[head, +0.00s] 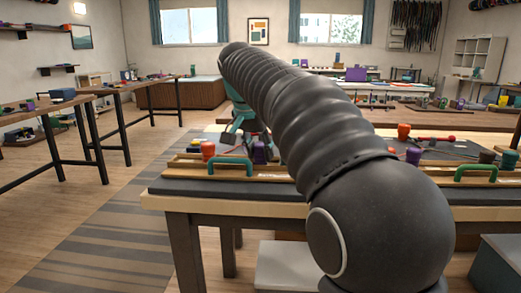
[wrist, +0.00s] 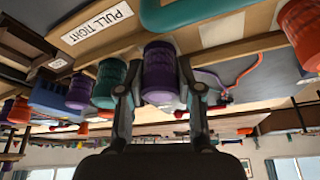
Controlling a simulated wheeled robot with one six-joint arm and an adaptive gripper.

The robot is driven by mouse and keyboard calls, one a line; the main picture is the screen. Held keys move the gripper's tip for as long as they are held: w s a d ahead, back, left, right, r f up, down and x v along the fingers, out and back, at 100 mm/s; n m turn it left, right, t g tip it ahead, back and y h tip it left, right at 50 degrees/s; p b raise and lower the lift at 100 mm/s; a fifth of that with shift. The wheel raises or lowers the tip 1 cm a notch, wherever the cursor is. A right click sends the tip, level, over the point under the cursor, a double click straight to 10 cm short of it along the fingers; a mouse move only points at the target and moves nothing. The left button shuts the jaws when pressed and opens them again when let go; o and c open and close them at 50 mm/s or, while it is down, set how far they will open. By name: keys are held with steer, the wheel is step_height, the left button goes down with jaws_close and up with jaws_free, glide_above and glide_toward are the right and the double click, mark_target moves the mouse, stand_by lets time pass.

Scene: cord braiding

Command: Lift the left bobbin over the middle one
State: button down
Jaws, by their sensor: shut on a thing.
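In the wrist view, which is upside down, my gripper (wrist: 160,90) has its two fingers on either side of a purple bobbin (wrist: 160,68) and is shut on it. An orange bobbin (wrist: 299,30) stands apart at the right edge. A teal-green bobbin (wrist: 109,82) is just beyond the other finger, with another purple bobbin (wrist: 78,93) past it. In the head view, an orange bobbin (head: 208,150) and a purple bobbin (head: 260,153) show at the board. My arm hides much of the board there, and I cannot tell the gripper clearly in that view.
A teal handle (head: 229,167) is on the wooden board's front; it also shows in the wrist view (wrist: 190,14) near a "PULL TIGHT" label (wrist: 97,22). A second station with a green handle (head: 476,171) and more bobbins is at the right. Floor to the left is clear.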

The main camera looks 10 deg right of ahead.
steer(key=c, duration=0.7)
jaws_free()
steer(key=shift+r, duration=0.1)
steer(key=v, duration=1.1)
steer(key=s+d+f+n+y, duration=0.1)
steer(key=s+f+n, duration=0.1)
steer(key=s+f, duration=0.7)
steer(key=s+d+f+n+t+y, duration=0.1)
steer(key=s+f+n, duration=0.2)
steer(key=s+f, duration=0.5)
steer(key=s+d+f+n+t+y, duration=0.1)
steer(key=s+f+n, duration=0.2)
steer(key=s+f, duration=0.6)
steer(key=shift+s+d+f+p, duration=0.1)
steer(key=shift+s+f+p, duration=0.1)
steer(key=shift+f, duration=0.65)
steer(key=shift+s+d+f+p, duration=0.1)
steer(key=shift+s+f+p, duration=0.05)
steer(key=shift+f, duration=0.75)
